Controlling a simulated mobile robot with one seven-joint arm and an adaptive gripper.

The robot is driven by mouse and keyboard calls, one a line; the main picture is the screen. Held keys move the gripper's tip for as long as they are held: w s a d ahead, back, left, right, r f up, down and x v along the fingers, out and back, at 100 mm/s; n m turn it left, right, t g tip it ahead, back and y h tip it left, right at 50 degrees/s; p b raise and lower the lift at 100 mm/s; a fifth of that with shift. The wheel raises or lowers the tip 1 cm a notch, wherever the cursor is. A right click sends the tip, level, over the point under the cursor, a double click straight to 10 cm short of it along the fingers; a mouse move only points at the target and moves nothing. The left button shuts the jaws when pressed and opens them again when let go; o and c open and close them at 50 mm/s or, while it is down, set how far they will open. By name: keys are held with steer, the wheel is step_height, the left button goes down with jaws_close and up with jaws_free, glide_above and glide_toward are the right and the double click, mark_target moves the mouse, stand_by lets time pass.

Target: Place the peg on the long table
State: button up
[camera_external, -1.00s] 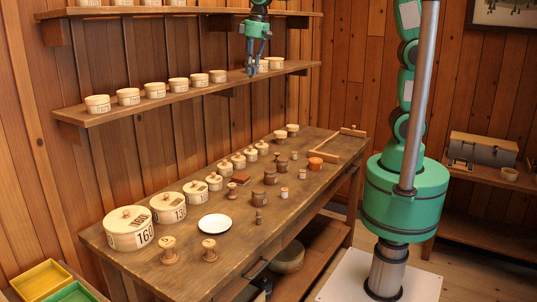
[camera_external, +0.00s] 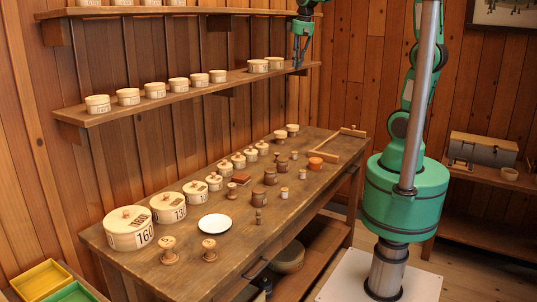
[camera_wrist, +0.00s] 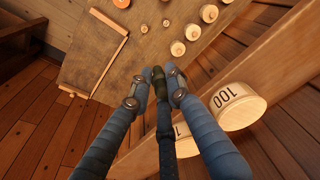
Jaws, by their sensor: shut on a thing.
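My gripper (camera_external: 300,52) is high up at the right end of the middle wall shelf, above the far end of the long table (camera_external: 240,240). In the wrist view its blue fingers (camera_wrist: 160,82) are closed together on a small dark green piece (camera_wrist: 158,74), which I take to be the peg. Most of it is hidden by the fingers, and it is too small to make out in the external view. The long table (camera_wrist: 130,50) lies below and beyond the fingertips in the wrist view.
The middle shelf (camera_external: 185,95) bears a row of pale round boxes and is close to the gripper. The table holds lidded boxes, a white plate (camera_external: 217,224), small turned pieces, an orange piece (camera_external: 316,163) and a wooden frame (camera_external: 338,150). Bare wood shows between them.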

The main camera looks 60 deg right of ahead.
steer(key=s+d+f+m+h, duration=0.1)
steer(key=s+d+m, duration=0.3)
steer(key=s+d, duration=0.75)
steer(key=s+d+f+m, duration=0.2)
steer(key=s+d+m, duration=0.1)
steer(key=s+d, duration=0.85)
step_height(320, 180, down, 39)
steer(key=shift+s+a, duration=0.2)
steer(key=shift+s, duration=0.05)
steer(key=w+d, duration=0.3)
steer(key=w, duration=0.1)
steer(key=w+d+f+b, duration=0.1)
steer(key=w+d, duration=0.6)
steer(key=w, duration=0.1)
steer(key=shift+d+f, duration=0.3)
steer(key=shift+f+b, duration=0.65)
steer(key=shift+f, duration=1.1)
steer(key=shift+f, duration=0.1)
